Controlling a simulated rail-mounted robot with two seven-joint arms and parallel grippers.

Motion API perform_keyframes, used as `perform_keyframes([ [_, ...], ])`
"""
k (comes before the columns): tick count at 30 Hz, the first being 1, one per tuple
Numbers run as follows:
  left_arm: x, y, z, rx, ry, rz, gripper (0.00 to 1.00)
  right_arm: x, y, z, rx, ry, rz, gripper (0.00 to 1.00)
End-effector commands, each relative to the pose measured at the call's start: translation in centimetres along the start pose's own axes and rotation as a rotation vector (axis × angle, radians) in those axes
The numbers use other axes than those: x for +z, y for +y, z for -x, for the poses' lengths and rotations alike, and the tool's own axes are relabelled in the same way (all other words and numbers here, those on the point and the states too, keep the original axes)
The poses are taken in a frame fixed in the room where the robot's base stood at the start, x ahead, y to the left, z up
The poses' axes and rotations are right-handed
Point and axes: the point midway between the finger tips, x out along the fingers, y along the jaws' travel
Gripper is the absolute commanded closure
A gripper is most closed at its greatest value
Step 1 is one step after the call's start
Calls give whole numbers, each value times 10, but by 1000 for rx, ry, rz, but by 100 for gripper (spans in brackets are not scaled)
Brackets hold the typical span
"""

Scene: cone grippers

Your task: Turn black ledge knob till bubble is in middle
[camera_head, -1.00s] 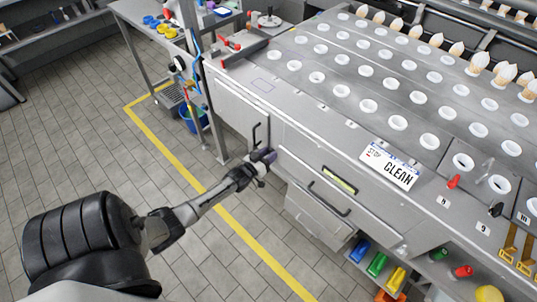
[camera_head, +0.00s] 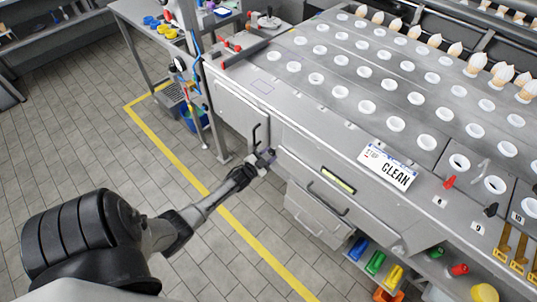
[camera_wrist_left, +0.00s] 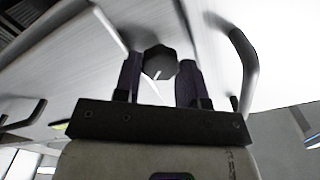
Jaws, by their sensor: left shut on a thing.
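The black ledge knob (camera_wrist_left: 159,61) has a white pointer line and sits between my left gripper's fingers in the left wrist view. My left gripper (camera_head: 267,157) is at the counter's front edge in the head view, shut on the knob. The knob is not clearly seen there, hidden by the gripper. The level vial (camera_head: 338,180), a yellow-green strip, is set in the counter front to the right of the gripper. Its bubble is too small to make out. My right gripper is not in view.
A dark door handle (camera_head: 256,134) is just left of the gripper, and a drawer handle (camera_head: 327,198) lies below the vial. The tiled floor in front is clear.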

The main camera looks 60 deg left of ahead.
Motion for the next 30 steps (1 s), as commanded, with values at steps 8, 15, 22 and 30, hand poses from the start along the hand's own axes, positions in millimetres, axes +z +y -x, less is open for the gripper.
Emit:
perform_keyframes([
  [8,1,2,0,0,-2,-262,86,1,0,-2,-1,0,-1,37],
  [15,2,2,0,1,-2,-466,86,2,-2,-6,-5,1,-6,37],
  [22,2,2,0,1,-2,-616,86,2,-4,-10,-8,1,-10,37],
  [30,1,2,0,1,-1,-715,86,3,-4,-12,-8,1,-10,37],
])
